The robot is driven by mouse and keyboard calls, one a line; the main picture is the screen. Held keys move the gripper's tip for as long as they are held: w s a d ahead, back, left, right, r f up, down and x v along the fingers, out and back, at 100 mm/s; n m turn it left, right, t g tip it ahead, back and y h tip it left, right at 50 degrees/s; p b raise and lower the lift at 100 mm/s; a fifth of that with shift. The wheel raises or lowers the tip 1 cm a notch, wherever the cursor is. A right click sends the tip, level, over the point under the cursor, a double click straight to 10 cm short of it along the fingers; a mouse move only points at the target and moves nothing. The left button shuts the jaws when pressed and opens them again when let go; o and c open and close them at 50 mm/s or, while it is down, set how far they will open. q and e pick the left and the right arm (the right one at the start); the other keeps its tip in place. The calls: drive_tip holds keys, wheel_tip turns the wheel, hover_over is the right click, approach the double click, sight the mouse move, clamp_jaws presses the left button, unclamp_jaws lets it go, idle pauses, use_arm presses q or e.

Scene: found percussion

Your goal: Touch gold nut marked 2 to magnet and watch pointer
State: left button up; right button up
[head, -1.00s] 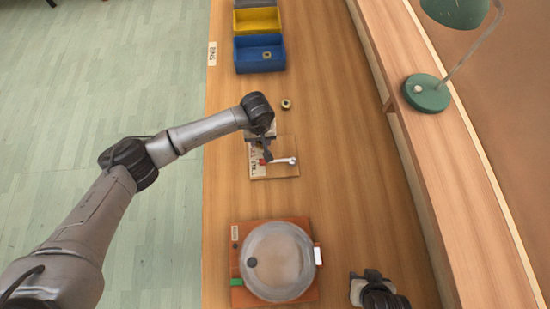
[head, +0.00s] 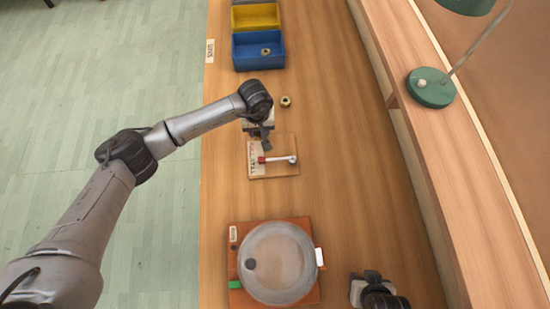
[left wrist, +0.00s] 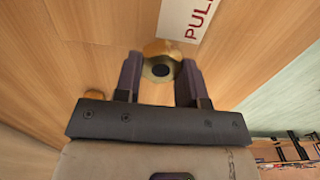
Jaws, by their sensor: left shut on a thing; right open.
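My left gripper (head: 265,144) is shut on a gold nut (left wrist: 160,50), which sits between its fingers in the left wrist view; no number shows on it. In the head view the gripper is just above the red end of a pointer (head: 276,160), over the upper part of a small wooden board (head: 285,172), and the held nut is hidden or too small to tell. The board has a pale label with red letters (left wrist: 198,18), partly readable as "PULL". I cannot tell which part is the magnet. My right gripper (head: 369,277) is open at the bottom right.
Another gold nut (head: 286,101) lies on the bench above the board, and one more nut (head: 265,51) is in the blue bin (head: 246,63). A yellow bin (head: 255,29) stands behind. A round translucent dish (head: 290,262) sits on an orange-brown base below. A green lamp (head: 431,88) stands at right.

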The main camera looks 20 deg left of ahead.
use_arm(q)
drive_tip(key=shift+w+a+f+b, duration=0.1)
drive_tip(key=shift+w+a+b, duration=0.15)
drive_tip(key=shift+w+b, duration=0.5)
use_arm(e)
drive_tip(key=shift+f, duration=0.95)
use_arm(q)
drive_tip(key=shift+w+a+b, duration=0.15)
drive_tip(key=shift+w+b, duration=0.15)
drive_tip(key=shift+w, duration=0.05)
drive_tip(key=shift+w+r+p, duration=0.1)
drive_tip(key=shift+r+p, duration=0.8)
drive_tip(key=shift+r, duration=0.85)
use_arm(e)
drive_tip(key=shift+d+r, duration=0.15)
drive_tip(key=shift+r, duration=0.25)
drive_tip(key=shift+r+p, duration=0.9)
drive_tip(key=shift+r, duration=0.15)
use_arm(q)
wheel_tip(320, 180, up, 5)
drive_tip(key=shift+f, duration=0.1)
use_arm(e)
drive_tip(key=shift+r, duration=0.15)
